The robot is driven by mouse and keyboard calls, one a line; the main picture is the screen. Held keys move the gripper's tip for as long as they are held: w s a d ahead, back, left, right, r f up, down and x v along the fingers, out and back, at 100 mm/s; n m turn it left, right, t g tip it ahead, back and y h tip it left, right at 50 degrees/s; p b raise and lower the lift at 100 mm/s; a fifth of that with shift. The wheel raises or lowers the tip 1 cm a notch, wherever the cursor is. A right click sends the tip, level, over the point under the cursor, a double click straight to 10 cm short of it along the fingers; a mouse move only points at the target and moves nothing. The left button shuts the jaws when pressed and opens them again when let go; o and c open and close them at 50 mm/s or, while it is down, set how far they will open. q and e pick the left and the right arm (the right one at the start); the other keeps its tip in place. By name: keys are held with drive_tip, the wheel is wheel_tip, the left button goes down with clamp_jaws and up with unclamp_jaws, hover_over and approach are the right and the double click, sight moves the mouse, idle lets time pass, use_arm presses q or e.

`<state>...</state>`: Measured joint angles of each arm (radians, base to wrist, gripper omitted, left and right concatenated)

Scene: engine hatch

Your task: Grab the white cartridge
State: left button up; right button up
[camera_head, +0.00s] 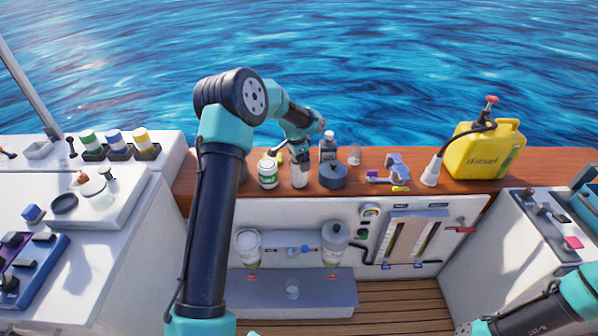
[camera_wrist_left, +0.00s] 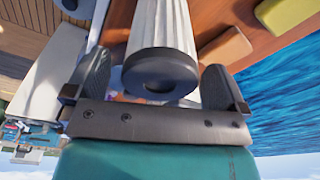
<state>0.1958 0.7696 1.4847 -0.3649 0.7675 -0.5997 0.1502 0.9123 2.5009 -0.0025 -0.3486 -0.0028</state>
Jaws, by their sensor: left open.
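The white cartridge (camera_head: 300,178) stands upright on the wooden ledge, behind the white wall panel. In the left wrist view it is a ribbed white cylinder (camera_wrist_left: 162,27) with a dark round end cap. My left gripper (camera_head: 299,150) reaches down over it from above. In the wrist view the open jaws (camera_wrist_left: 157,85) stand on either side of the cap, with the cap between them.
Close by on the ledge are a green-labelled white can (camera_head: 268,176), a dark round pot (camera_head: 333,178), a dark bottle (camera_head: 327,148) and a clear glass (camera_head: 354,155). A yellow diesel can (camera_head: 487,152) stands at the right. Open water lies behind the ledge.

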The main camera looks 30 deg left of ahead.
use_arm(q)
drive_tip(key=c, duration=1.3)
drive_tip(key=shift+r, duration=0.1)
drive_tip(key=shift+r, duration=1.8)
drive_tip(key=s+d, duration=0.2)
drive_tip(key=s, duration=0.2)
drive_tip(key=s+d+r, duration=0.1)
drive_tip(key=s+d, duration=0.2)
drive_tip(key=s, duration=0.2)
drive_tip(key=s+d, duration=0.3)
drive_tip(key=s, duration=0.1)
drive_tip(key=shift+s+d+r, duration=0.15)
drive_tip(key=shift+s, duration=0.2)
